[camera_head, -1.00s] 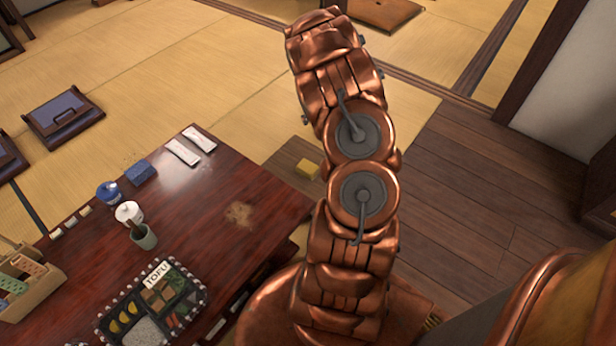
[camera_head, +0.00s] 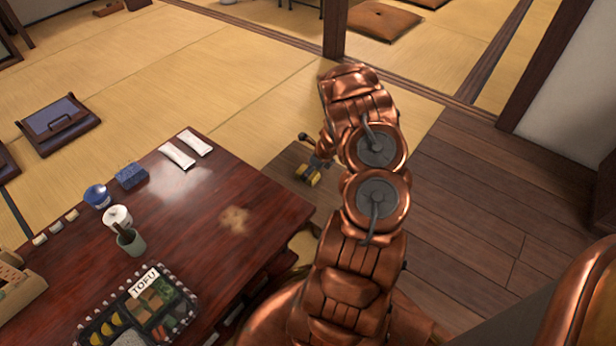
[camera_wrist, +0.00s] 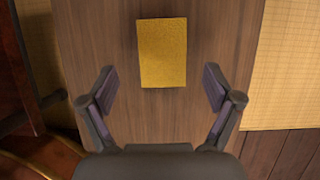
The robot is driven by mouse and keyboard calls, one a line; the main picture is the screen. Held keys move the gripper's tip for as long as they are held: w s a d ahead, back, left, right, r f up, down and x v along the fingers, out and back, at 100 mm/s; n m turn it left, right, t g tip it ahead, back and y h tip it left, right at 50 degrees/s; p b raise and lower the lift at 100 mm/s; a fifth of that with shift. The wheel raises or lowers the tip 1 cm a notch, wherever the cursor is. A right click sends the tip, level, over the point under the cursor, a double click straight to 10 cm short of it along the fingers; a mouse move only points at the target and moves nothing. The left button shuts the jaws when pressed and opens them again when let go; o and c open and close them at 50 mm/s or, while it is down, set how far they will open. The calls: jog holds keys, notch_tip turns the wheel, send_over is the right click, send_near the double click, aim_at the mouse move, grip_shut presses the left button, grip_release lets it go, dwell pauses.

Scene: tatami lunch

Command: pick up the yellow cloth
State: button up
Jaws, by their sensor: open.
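The yellow cloth (camera_wrist: 162,52) looks like a flat, folded rectangle. It lies on a brown wooden surface (camera_wrist: 105,35), top centre in the wrist view. My gripper (camera_wrist: 159,84) is open, with one finger at each side of the picture and nothing between them. The cloth is centred between the two fingers and mostly beyond their tips, apart from them. In the head view my gripper (camera_head: 313,160) hangs over the cloth (camera_head: 302,171) and partly hides it, just right of the table's far corner.
The dark red table (camera_head: 195,225) fills the lower left, with a bento tray (camera_head: 150,308), a blue sponge-like block (camera_head: 131,176) and white packets (camera_head: 186,147) on it. Its side (camera_wrist: 15,75) is left in the wrist view. Tatami (camera_wrist: 285,65) lies right.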

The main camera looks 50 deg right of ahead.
jog(key=x, duration=0.2)
jog(key=b+x, duration=0.1)
jog(key=x, duration=0.1)
jog(key=shift+w, duration=0.25)
jog(key=shift+r, duration=0.1)
jog(key=c, duration=1.1)
jog(key=shift+r, duration=0.1)
